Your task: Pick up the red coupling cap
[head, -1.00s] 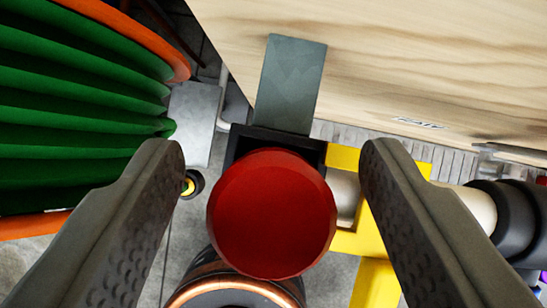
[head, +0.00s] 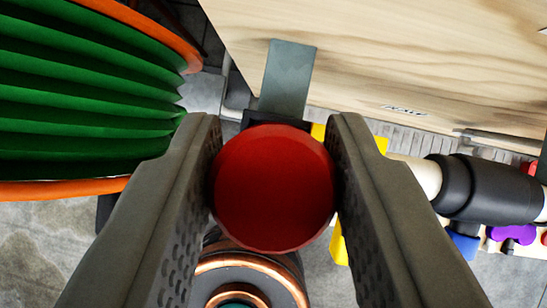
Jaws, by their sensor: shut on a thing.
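The red coupling cap (head: 272,188) is a round, flat-faced disc in the middle of the head view. My gripper (head: 272,180) has one finger on each side of it, and both fingers press against its left and right edges. The gripper is shut on the cap. The cap hides what lies directly behind it, including most of a dark holder (head: 262,121) whose upper edge shows above it.
A green pleated filter (head: 80,100) with orange rims stands at the left. A wooden panel (head: 400,60) with a grey metal strip (head: 288,80) fills the upper right. A copper-ringed cylinder (head: 245,265) sits below the cap. A black-and-cream pipe (head: 475,188) lies at the right.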

